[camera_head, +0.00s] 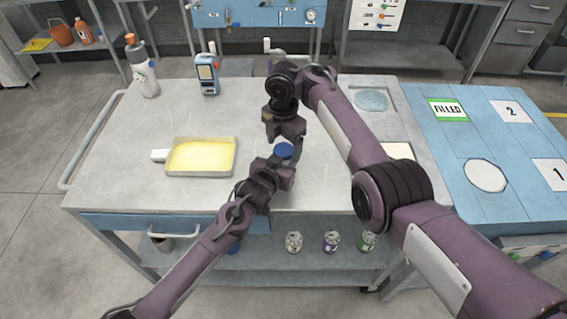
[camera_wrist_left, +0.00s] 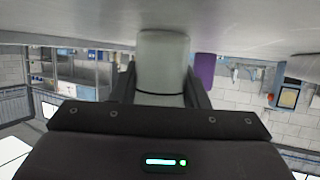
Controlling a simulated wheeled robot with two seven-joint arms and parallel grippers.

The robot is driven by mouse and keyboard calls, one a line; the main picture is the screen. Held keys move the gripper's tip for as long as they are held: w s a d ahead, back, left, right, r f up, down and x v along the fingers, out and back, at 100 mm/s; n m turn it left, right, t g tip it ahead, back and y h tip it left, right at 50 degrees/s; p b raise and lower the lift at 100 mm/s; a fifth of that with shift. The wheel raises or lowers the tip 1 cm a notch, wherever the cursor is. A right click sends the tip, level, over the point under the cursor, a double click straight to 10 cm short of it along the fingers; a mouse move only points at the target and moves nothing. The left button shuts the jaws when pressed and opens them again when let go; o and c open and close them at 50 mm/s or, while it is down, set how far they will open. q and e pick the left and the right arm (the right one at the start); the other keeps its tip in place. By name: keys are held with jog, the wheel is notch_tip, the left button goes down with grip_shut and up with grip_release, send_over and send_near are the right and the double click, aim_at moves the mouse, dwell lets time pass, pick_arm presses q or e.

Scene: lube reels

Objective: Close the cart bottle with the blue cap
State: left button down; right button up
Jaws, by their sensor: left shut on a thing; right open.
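A pale grey bottle (camera_wrist_left: 162,62) stands between the fingers of my left gripper (camera_wrist_left: 160,92) in the left wrist view, which looks upside down. My left gripper (camera_head: 284,166) is shut on it over the cart top. A round blue cap (camera_head: 284,151) shows in the head view where the two grippers meet, over the bottle's place. The bottle's body is hidden there, and I cannot tell if the cap is seated. My right gripper (camera_head: 290,140) is open, pointing down just behind and above the cap, partly hidden by its own wrist.
The metal cart (camera_head: 125,170) carries a yellow-filled tray (camera_head: 200,157), a grey bottle with an orange top (camera_head: 142,68) and a blue handheld device (camera_head: 207,75). Several small cans (camera_head: 331,241) stand on the lower shelf. A blue table (camera_head: 450,145) adjoins on the right.

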jog(key=shift+f, duration=0.35)
jog(key=c, duration=1.2)
jog(key=m, duration=0.3)
jog(key=o, duration=1.1)
jog(key=shift+r, duration=0.1)
jog(key=shift+r, duration=2.2)
